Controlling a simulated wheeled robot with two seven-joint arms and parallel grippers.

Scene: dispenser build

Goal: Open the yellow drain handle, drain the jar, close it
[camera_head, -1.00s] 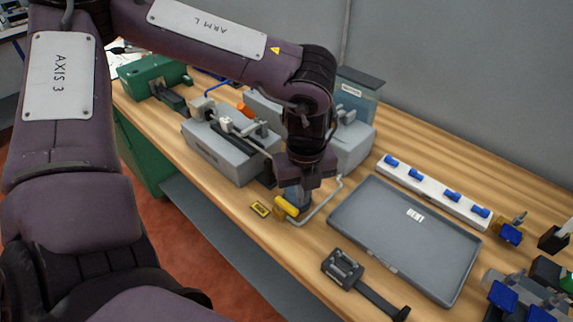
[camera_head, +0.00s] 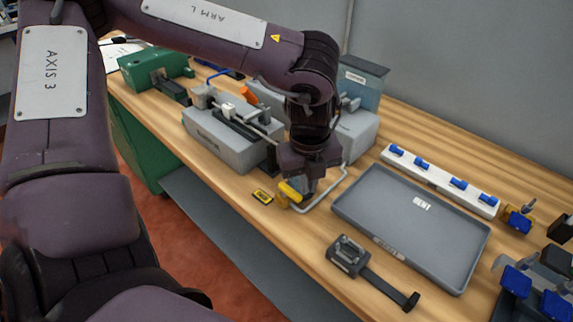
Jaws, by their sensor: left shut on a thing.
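The yellow drain handle (camera_head: 290,193) is low at the front of the bench, at the end of a bent grey pipe (camera_head: 325,195). My left gripper (camera_head: 303,187) points down right at the handle and is shut on it. Its fingertips are partly hidden. A clear container with a dark lid and a label (camera_head: 361,85), which looks like the jar, stands behind my left arm on a grey base. The arm covers much of it, and I cannot tell its liquid level. My right gripper is not in view.
A small yellow label (camera_head: 262,196) lies left of the handle. A grey tray (camera_head: 410,238) and a dark clamp-like tool (camera_head: 350,255) lie to the right. A white strip with blue knobs (camera_head: 440,178) is behind the tray. A grey machine (camera_head: 222,140) stands left.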

